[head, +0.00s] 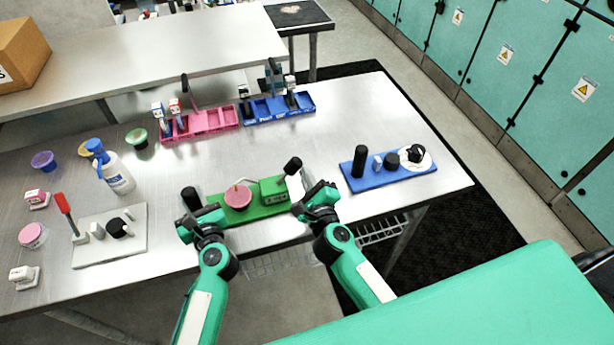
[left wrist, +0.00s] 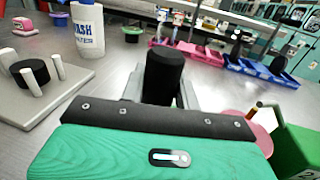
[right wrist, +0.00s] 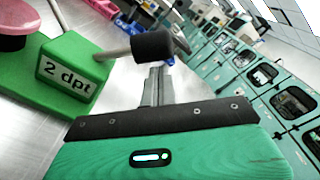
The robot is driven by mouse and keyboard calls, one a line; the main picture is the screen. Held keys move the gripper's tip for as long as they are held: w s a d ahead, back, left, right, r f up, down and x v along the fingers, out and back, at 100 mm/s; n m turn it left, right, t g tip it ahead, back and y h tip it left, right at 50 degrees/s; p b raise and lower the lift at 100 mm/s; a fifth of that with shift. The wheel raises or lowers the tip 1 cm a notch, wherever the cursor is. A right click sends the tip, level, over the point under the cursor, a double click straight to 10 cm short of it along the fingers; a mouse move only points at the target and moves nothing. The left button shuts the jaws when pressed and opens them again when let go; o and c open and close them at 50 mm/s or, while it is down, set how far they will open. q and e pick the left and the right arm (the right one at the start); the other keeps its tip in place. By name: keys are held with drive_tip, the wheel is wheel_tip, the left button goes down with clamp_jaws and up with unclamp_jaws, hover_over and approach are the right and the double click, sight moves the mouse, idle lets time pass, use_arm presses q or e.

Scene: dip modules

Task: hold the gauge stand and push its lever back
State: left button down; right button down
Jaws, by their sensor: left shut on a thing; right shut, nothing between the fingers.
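The gauge stand is a green base (head: 262,211) at the table's front edge, with a pink disc (head: 237,197) and a block labelled "2 dpt" (right wrist: 68,70). Its lever has a black knob (head: 293,165) and leans up to the right from the block; the knob also shows in the right wrist view (right wrist: 155,46). My left gripper (head: 192,212) is shut on the stand's upright black post (left wrist: 163,75) at the left end. My right gripper (head: 307,181) is shut and empty, its fingertips close beside the lever knob; I cannot tell whether they touch.
A blue base with black posts (head: 388,178) stands to the right. A grey base with a red-handled lever (head: 110,243) lies left. Pink (head: 205,128) and blue trays (head: 262,117) stand behind, and a wash bottle (head: 118,175) at left. The table between is clear.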

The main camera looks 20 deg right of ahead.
sight(290, 172)
drive_tip(key=shift+a+r+n, duration=0.25)
drive_tip(key=shift+r+n, duration=0.15)
drive_tip(key=shift+n, duration=0.2)
drive_tip(key=a+r+n, duration=0.1)
drive_tip(key=n, duration=0.1)
drive_tip(key=a+r+n, duration=0.1)
drive_tip(key=n, duration=0.1)
drive_tip(key=shift+a+r+n, duration=0.15)
drive_tip(key=shift+a+n, duration=0.05)
drive_tip(key=shift+n, duration=0.2)
drive_tip(key=shift+a+r+n, duration=0.2)
drive_tip(key=shift+a+n, duration=0.15)
drive_tip(key=shift+n, duration=0.15)
drive_tip(key=shift+a+r, duration=0.15)
drive_tip(key=shift+a, duration=0.3)
